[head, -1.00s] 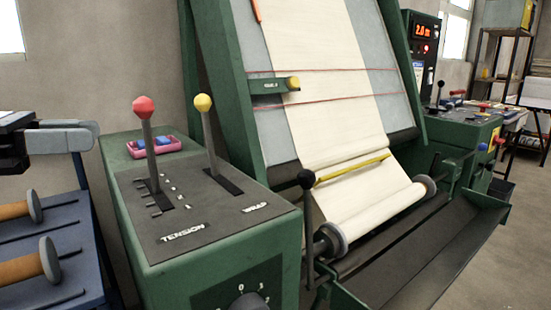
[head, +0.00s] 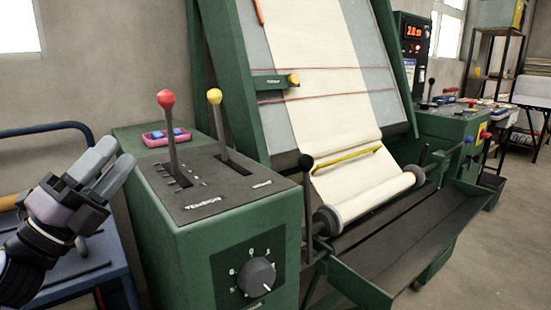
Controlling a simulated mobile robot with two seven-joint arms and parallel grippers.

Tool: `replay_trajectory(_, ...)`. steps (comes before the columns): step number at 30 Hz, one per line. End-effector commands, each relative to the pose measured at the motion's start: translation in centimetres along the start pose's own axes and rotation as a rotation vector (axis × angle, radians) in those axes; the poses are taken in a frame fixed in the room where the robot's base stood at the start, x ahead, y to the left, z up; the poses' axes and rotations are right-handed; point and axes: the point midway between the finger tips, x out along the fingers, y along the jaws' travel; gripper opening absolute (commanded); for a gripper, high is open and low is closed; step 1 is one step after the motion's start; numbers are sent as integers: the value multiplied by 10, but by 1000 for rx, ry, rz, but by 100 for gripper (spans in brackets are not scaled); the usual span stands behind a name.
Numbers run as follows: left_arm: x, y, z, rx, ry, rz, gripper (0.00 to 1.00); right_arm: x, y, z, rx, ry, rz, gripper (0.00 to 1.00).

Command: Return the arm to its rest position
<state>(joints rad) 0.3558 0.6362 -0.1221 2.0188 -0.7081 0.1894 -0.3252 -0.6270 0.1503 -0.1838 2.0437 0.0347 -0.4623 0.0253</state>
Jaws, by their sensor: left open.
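My left gripper (head: 112,167) is at the left edge of the head view, with its two grey fingers pointing up and to the right. The fingers are apart and nothing shows between them. It is in front of a blue cart and to the left of the green control box (head: 245,230), apart from its levers. My right gripper is not in view. The cream cloth (head: 315,80) hangs down the sloped green machine and runs onto a roll (head: 370,185) at the bottom.
The control box carries a red-knobbed lever (head: 167,98), a yellow-knobbed lever (head: 215,97), a pink tray (head: 166,138) and a round dial (head: 256,277). A blue cart (head: 85,285) stands at left. A dark trough (head: 430,235) runs below the roll. Open floor (head: 490,270) lies at right.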

Motion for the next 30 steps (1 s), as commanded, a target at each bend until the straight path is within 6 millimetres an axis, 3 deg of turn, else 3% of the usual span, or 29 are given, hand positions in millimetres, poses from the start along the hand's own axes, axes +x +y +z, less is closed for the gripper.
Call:
replay_trajectory(5, -42, 52, 1, -336, -306, 142, 43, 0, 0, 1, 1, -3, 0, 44)
replay_trajectory(10, -101, 106, -12, -630, -606, 327, 43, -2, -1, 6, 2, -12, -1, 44)
replay_trajectory(14, -159, 144, -38, -837, -838, 500, 43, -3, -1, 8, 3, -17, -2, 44)
replay_trajectory(18, -229, 171, -82, -1034, -1086, 714, 43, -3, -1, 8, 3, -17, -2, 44)
replay_trajectory(24, -315, 176, -152, -1234, -1382, 1012, 43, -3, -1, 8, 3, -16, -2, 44)
replay_trajectory(30, -368, 159, -206, -1337, -1575, 1239, 43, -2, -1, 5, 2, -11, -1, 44)
